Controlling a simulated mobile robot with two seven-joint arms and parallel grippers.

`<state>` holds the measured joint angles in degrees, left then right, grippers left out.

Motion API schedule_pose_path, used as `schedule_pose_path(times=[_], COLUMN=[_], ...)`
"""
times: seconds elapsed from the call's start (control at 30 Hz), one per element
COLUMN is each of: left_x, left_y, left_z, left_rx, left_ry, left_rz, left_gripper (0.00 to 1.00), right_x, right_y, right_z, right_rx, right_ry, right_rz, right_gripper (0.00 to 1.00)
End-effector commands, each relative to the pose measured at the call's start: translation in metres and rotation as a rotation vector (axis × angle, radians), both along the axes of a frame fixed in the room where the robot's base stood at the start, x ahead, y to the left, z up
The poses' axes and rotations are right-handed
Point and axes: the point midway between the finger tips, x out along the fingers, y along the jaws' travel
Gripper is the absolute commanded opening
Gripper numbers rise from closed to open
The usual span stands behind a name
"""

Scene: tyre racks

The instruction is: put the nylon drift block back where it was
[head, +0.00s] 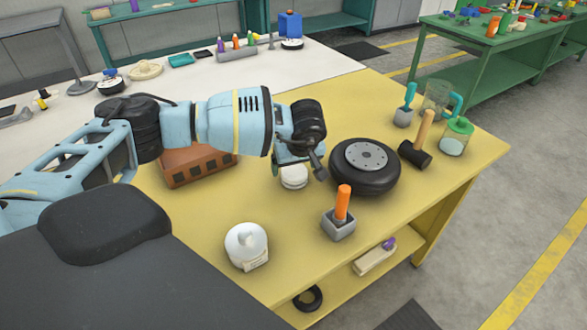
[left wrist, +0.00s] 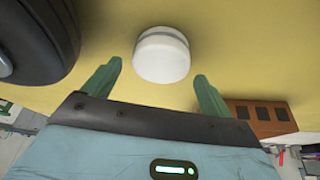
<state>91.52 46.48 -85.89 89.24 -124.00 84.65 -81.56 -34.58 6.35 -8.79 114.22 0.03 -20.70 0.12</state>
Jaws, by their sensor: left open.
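A white round block (head: 293,178), which looks like the nylon drift block, stands on the yellow tabletop beside the tyre. It also shows in the left wrist view (left wrist: 161,55) as a short white cylinder, just beyond the fingertips and between their lines. My left gripper (head: 294,160) is over the block in the head view and partly hides it. In the left wrist view its two green fingers (left wrist: 157,75) are spread apart with nothing held between them. My right gripper is in neither view.
A black tyre with a grey hub (head: 365,165) lies just right of the block. A brown crate (head: 197,165) is left of it. The front middle is clear.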

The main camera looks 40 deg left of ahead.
Motion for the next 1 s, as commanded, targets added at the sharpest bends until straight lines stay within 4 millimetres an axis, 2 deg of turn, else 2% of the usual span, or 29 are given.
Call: schedule_pose_path(times=[0.03,0.2,0.43,0.63,1.0], left_x=[-0.002,-0.010,-0.018,-0.021,-0.021], left_y=[-0.003,-0.014,-0.025,-0.028,-0.029], left_z=[0.014,0.046,0.077,0.086,0.087], left_rx=[-0.001,-0.001,-0.001,-0.001,-0.001], left_ry=[-0.006,-0.007,-0.004,-0.001,-0.001], left_rz=[-0.002,-0.001,-0.001,0.001,0.001], left_gripper=[0.85,0.85,0.85,0.85,0.85], right_x=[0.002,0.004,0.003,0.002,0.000], right_y=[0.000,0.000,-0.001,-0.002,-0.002], right_z=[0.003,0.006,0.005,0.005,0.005], right_rx=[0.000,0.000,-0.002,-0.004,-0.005], right_ry=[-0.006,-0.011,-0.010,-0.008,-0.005], right_rz=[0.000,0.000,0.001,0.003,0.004], right_gripper=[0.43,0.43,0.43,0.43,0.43])
